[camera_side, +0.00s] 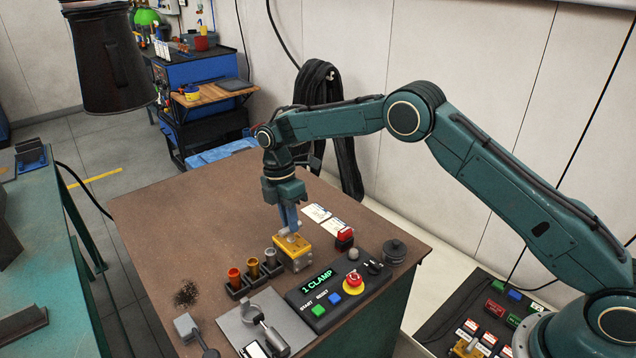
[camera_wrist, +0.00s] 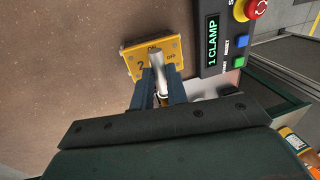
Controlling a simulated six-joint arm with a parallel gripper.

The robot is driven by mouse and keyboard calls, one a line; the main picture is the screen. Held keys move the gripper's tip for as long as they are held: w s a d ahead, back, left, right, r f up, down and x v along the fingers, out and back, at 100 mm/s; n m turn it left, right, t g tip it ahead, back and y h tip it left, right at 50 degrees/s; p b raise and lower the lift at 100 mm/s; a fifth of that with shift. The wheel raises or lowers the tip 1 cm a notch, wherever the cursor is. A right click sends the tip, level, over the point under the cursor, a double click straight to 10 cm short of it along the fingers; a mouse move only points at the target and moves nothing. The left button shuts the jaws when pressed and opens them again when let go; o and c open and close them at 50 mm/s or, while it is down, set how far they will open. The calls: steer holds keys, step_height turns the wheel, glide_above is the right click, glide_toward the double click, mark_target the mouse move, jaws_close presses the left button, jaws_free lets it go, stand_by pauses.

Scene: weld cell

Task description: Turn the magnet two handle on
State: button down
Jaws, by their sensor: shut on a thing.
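The magnet two is a yellow block marked 2, ON and OFF (camera_wrist: 135,58) in the wrist view. In the side view the yellow block (camera_side: 296,252) sits on the brown table, left of the control box. Its handle (camera_wrist: 157,66) is a silver-grey bar over the top of the block, lying between the two labels. My gripper (camera_wrist: 161,88) is shut on the handle, one blue-grey finger on each side. In the side view my gripper (camera_side: 289,222) points down from above onto the block. The fingers hide part of the handle, and I cannot tell its exact setting.
The control box (camera_side: 318,288) reads 1 CLAMP and carries buttons and a red emergency stop (camera_side: 354,279). A rack with small cups (camera_side: 253,270) stands left of the block. A grey plate with a clamp (camera_side: 262,322) is in front. The table's left and back are mostly clear.

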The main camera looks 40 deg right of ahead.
steer(key=c, duration=1.4)
jaws_free()
steer(key=shift+r, duration=0.15)
steer(key=shift+w+r, duration=0.25)
steer(key=shift+r, duration=0.9)
steer(key=shift+w+r, duration=0.2)
steer(key=shift+r, duration=1)
steer(key=shift+w+r, duration=0.25)
steer(key=shift+r, duration=0.9)
steer(key=shift+r, duration=0.1)
